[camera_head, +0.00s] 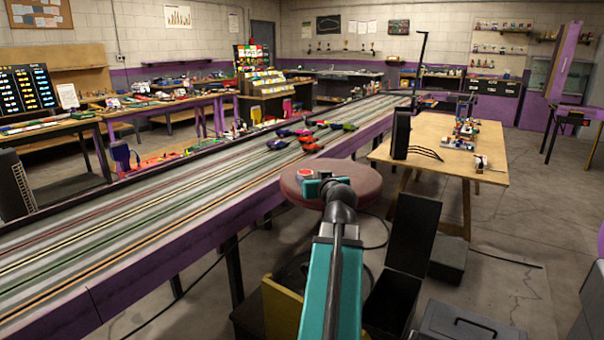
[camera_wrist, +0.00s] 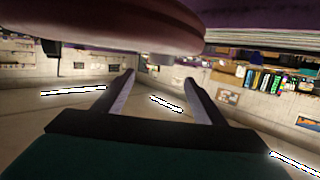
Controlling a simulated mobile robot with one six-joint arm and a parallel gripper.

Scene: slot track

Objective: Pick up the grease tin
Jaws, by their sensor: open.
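A small round red-topped thing with a pale rim (camera_head: 305,174) shows at the stool, just beyond my teal wrist. It may be the grease tin, but it is too small to tell. The round reddish-brown stool seat (camera_head: 367,183) lies under and around the end of my arm. It also fills the upper left of the upside-down wrist view (camera_wrist: 90,25). My gripper (camera_wrist: 159,76) is open, with two fingers apart and nothing between them. No tin shows in the wrist view. In the head view my arm hides the fingers and part of the seat.
The long slot track (camera_head: 190,212) runs along the stool's left side, with several small cars (camera_head: 312,142) on it. A wooden table (camera_head: 480,160) with a black upright panel (camera_head: 401,133) stands to the right. An open black box (camera_head: 402,270) is on the floor beside my arm.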

